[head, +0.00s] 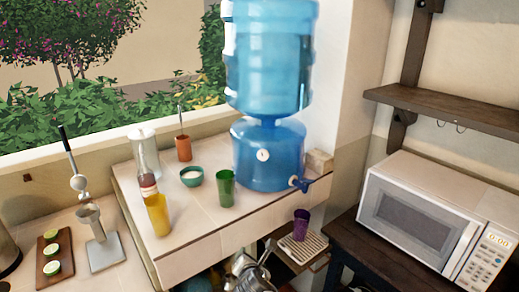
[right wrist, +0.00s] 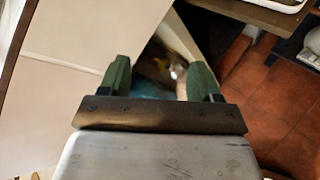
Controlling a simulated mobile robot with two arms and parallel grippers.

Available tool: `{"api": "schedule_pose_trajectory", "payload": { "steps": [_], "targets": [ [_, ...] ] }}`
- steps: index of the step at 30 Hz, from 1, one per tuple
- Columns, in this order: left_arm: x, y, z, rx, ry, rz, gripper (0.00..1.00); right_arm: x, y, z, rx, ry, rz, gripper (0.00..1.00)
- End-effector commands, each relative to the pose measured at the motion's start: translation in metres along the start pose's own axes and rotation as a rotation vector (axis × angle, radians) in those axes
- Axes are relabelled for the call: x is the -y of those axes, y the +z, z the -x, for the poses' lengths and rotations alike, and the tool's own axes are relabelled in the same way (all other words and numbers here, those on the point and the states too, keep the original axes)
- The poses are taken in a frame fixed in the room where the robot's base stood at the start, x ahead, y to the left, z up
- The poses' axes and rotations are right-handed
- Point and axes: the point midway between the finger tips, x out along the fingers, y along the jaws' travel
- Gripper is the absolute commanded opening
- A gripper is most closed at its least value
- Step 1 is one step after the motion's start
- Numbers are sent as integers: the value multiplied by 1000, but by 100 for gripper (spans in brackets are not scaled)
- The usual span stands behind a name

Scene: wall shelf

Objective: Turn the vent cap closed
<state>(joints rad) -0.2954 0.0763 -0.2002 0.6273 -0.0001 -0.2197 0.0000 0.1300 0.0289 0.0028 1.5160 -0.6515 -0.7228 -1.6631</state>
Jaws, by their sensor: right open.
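A small round white cap (head: 263,155), which looks like the vent cap, is on the front of the blue lower container (head: 285,165) of the water dispenser. Its exact turn cannot be read. A large blue bottle (head: 268,60) stands upside down on top. My right gripper (head: 258,257) is low in front of the counter's edge, below and apart from the cap. In the right wrist view its two green fingers (right wrist: 160,78) are apart with nothing held between them. My left gripper is not in view.
A blue tap (head: 299,183) sticks out at the container's lower right, above a purple cup (head: 301,224) on a slatted tray (head: 303,247). A green cup (head: 225,188), teal bowl (head: 191,176) and yellow bottle (head: 156,212) stand left. A microwave (head: 421,217) is at right.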

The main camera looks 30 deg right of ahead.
Motion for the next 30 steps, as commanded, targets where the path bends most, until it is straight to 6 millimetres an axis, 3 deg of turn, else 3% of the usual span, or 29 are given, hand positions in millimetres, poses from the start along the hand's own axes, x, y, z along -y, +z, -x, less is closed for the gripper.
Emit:
{"api": "schedule_pose_trajectory", "payload": {
  "steps": [1,3,6,9,12,17,30],
  "targets": [
    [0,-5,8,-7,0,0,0,-38,43,5,91,34,132,64],
    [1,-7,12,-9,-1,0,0,-73,92,13,212,43,328,64],
    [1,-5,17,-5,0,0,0,-109,148,29,356,11,551,64],
    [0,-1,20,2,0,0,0,-131,187,43,455,-38,702,64],
    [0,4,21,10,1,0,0,-142,208,52,508,-77,788,64],
    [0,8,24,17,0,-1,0,-147,222,48,529,-97,831,64],
    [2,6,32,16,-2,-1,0,-156,258,-21,525,-95,828,64]
  ]
}}
